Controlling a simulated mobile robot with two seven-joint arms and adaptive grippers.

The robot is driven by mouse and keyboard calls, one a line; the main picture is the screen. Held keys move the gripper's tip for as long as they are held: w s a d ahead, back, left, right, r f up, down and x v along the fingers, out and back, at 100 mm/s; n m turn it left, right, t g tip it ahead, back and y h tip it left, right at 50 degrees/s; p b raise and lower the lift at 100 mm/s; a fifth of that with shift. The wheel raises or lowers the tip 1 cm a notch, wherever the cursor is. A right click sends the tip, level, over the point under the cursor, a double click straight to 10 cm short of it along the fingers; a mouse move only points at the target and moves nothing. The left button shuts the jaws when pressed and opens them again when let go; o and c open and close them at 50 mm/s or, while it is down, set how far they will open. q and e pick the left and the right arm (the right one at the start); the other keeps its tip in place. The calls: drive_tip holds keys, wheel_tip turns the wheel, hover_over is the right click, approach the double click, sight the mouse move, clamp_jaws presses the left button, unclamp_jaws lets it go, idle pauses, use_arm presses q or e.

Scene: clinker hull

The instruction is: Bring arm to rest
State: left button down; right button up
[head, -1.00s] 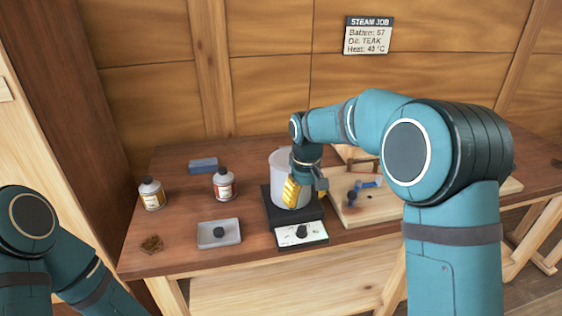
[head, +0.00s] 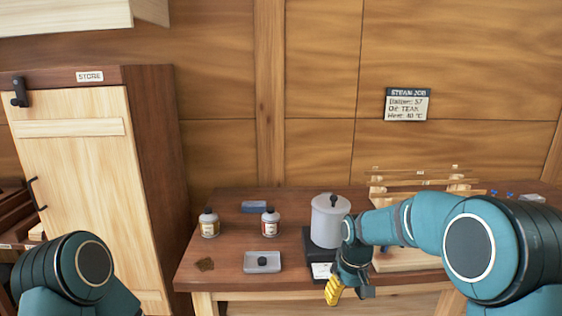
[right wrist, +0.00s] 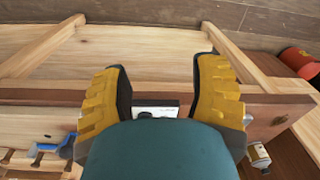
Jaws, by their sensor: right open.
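My right gripper (head: 349,291) is open and empty. In the head view it hangs at the front edge of the bench, below and in front of the grey pot (head: 328,222). One yellow finger pad shows clearly there. In the right wrist view my right gripper (right wrist: 162,70) has its two yellow pads wide apart, with nothing between them. My right arm (head: 410,220) reaches in from the right, bent at the elbow. My left arm (head: 70,275) shows only in part at the lower left, and its gripper is out of view.
The bench (head: 225,262) carries a pale tray (head: 262,268), two bottles (head: 209,228) (head: 270,224), a blue block (head: 254,206) and a wooden jig (head: 420,188). A store cabinet (head: 75,170) stands left. A red canister (right wrist: 298,58) shows in the right wrist view.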

wheel_tip(320, 180, down, 9)
drive_tip(key=s+a, duration=0.1)
drive_tip(key=s, duration=0.1)
drive_tip(key=s+a+f+m+y, duration=0.1)
drive_tip(key=s+a+f+m, duration=0.1)
drive_tip(key=s+f, duration=0.4)
drive_tip(key=s+a+f+m+t+y, duration=0.1)
drive_tip(key=s+f, duration=0.6)
drive_tip(key=s, duration=0.7)
drive_tip(key=shift+s+a+f+m+y, duration=0.3)
drive_tip(key=shift+a+m+y, duration=0.3)
drive_tip(key=shift+a+m, duration=0.4)
